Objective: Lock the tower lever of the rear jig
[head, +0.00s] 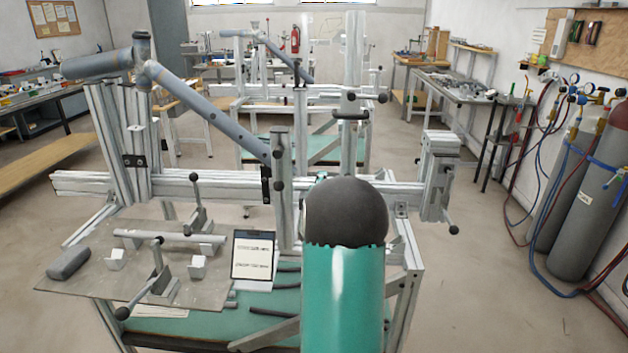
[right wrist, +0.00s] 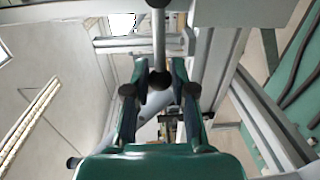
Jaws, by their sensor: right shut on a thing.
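In the right wrist view my right gripper (right wrist: 158,90) has a finger on each side of a lever, a grey rod with a dark ball end (right wrist: 159,80). It is shut on this lever; the exact contact is hard to see. In the head view my teal right arm with its dark round joint stands in front of the jig, and I cannot make out the gripper there. The near jig (head: 225,187) is a frame of aluminium profiles holding a grey-blue tube (head: 205,108). Another jig (head: 300,90) stands behind it. My left gripper is not in view.
A metal plate (head: 85,285) with clamps and a grey block (head: 69,263) lies front left, beside a small sign (head: 253,256). An end clamp (head: 440,170) stands at the jig's right. Gas cylinders (head: 590,190) with hoses stand far right. Floor (head: 490,290) is clear at front right.

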